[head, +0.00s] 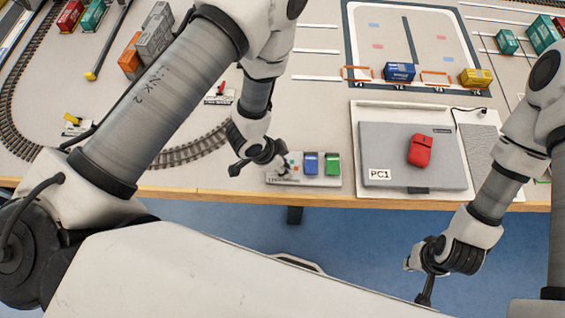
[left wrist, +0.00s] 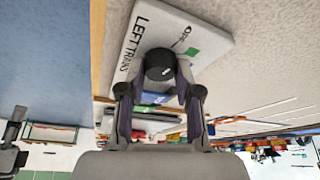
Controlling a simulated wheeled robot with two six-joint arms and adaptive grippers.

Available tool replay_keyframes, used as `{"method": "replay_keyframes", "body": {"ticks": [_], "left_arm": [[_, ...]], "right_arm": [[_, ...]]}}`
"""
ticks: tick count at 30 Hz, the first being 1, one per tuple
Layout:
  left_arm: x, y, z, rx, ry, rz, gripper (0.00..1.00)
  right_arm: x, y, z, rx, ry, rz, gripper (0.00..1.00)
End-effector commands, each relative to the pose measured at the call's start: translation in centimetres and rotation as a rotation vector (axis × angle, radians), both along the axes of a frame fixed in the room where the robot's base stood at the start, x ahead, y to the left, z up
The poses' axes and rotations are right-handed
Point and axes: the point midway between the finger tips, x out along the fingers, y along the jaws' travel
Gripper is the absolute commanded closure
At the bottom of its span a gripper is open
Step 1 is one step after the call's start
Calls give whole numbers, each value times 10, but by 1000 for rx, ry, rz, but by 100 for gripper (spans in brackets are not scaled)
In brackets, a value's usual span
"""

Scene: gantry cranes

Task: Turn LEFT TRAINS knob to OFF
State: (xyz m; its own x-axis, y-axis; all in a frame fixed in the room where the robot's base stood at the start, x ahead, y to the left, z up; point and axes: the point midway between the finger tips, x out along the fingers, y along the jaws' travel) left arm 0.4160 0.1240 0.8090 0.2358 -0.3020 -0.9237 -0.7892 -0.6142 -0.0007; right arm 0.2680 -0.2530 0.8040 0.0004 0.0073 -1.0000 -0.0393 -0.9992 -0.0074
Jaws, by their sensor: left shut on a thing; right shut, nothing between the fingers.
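The LEFT TRAINS panel (head: 320,183) is a pale box at the table's front edge. It also shows in the left wrist view (left wrist: 205,38), with its LEFT TRAINS lettering, a green square and a small printed label. The round black knob (left wrist: 160,63) has a small white mark; in the head view my gripper hides most or all of it. My left gripper (head: 278,163) is at the panel's left end, its fingers shut on the knob's two sides (left wrist: 160,88). My right gripper (head: 424,290) is shut and empty, in front of the table over the floor.
Curved train track (head: 180,152) runs left of the panel.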

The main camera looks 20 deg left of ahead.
Motion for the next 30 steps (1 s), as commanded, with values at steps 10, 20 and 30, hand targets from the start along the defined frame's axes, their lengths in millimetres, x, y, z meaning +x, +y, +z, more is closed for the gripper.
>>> {"method": "replay_keyframes", "body": {"ticks": [10,20,30], "left_arm": [[-3,0,-2,2,7,11,100],[-1,0,-1,1,4,11,42],[-5,7,21,1,0,12,42]], "right_arm": [[0,0,0,0,0,0,100],[0,0,0,0,0,0,100],[0,0,0,0,0,0,100]]}}
